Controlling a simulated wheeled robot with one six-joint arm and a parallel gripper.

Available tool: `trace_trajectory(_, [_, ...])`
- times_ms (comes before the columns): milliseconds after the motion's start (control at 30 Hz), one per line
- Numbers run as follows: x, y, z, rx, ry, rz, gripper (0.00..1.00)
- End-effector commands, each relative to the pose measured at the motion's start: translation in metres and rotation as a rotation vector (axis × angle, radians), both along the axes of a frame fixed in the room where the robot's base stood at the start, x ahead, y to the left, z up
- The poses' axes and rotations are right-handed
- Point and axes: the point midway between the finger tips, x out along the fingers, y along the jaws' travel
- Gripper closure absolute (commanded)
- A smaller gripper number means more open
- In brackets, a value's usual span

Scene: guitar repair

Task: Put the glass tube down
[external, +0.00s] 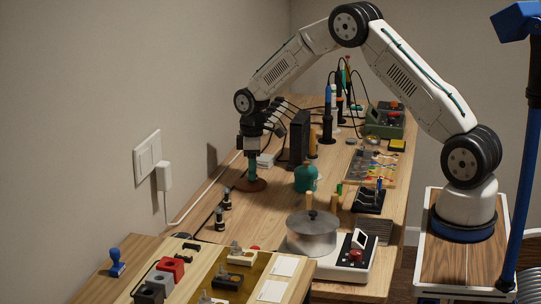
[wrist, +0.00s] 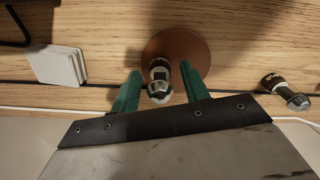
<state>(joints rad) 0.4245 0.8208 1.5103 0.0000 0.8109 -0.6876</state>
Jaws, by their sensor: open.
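A glass tube (wrist: 159,88) with a dark, white-lettered band stands on a round brown pad (wrist: 187,42) in the wrist view. My gripper (wrist: 161,75) has its two green fingers on either side of the tube, with gaps visible between them and it. In the external view my gripper (external: 250,173) points straight down over the same brown pad (external: 255,186) near the wall; the tube is hidden there behind the fingers. Whether the fingers touch the pad cannot be told.
A similar tube (wrist: 285,91) stands right of the pad; two show on the bench (external: 227,198). White square pieces (wrist: 57,65) lie left of it. A white cable (external: 196,207) runs along the wall.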

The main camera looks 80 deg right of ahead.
Motion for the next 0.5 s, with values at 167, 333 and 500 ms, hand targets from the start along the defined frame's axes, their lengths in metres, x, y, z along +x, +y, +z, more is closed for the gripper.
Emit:
trace_trajectory(167, [0.001, 0.000, 0.029, -0.002, -0.004, 0.000, 0.55])
trace_trajectory(333, [0.001, 0.000, 0.067, -0.002, -0.005, 0.000, 0.55])
trace_trajectory(500, [0.001, 0.000, 0.098, -0.001, -0.002, 0.000, 0.55])
